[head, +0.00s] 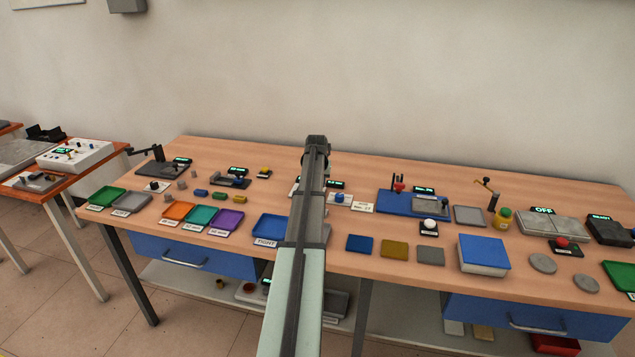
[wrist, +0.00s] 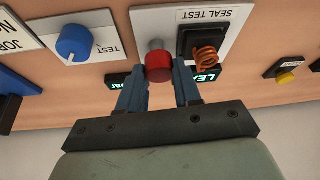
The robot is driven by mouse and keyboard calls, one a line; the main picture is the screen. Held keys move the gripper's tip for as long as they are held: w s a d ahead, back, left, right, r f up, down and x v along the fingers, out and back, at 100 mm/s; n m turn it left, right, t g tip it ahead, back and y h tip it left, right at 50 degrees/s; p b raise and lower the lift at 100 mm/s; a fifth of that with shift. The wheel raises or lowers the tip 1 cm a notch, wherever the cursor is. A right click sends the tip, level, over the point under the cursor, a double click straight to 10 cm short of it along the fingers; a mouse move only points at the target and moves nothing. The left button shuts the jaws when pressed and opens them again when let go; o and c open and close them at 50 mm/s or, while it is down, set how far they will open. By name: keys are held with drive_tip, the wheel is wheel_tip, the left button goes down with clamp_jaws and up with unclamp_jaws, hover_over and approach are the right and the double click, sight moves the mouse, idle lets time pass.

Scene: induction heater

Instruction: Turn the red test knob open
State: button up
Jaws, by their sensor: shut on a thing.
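The red test knob (wrist: 159,66) sits on a white plate marked SEAL TEST (wrist: 140,25) in the wrist view. My gripper (wrist: 160,82) has one finger on each side of the red knob and is shut on it. The knob's turn angle cannot be told. In the head view my arm reaches over the bench and hides the red knob, and the gripper's fingers are hidden there too.
A copper coil on a black block (wrist: 206,55) stands close right of the knob. A blue knob (wrist: 74,43) on a plate marked TEST is to the left. A green-lit display (wrist: 203,82) lies by the right finger. A yellow button (wrist: 285,77) is farther right.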

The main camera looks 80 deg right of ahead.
drive_tip(key=o, duration=1)
drive_tip(key=shift+o, duration=0.2)
drive_tip(key=shift+r, duration=0.1)
drive_tip(key=v, duration=1.3)
drive_tip(key=shift+r, duration=0.35)
